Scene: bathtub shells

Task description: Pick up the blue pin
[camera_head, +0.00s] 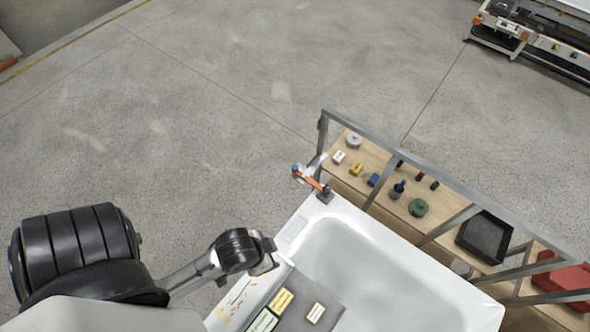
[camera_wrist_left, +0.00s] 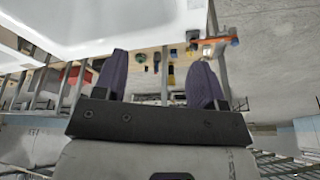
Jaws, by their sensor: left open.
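A dark blue pin (camera_head: 397,190) stands on the wooden shelf behind the bathtub shell in the head view, between a blue block and a green round piece. In the left wrist view the shelf pieces are small, and I cannot tell which is the pin. My left gripper (camera_head: 265,262) is over the near left side of the tub, well apart from the pin. Its two dark purple fingers (camera_wrist_left: 160,72) are spread, with nothing held between them. My right gripper is not in view.
The white bathtub shell (camera_head: 325,215) lies between my left gripper and the shelf. A grey metal frame (camera_head: 440,178) runs above the shelf. An orange clamp (camera_head: 312,181) sits at the tub corner. Nearby are a blue block (camera_head: 374,180), green piece (camera_head: 418,207) and black tray (camera_head: 485,237).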

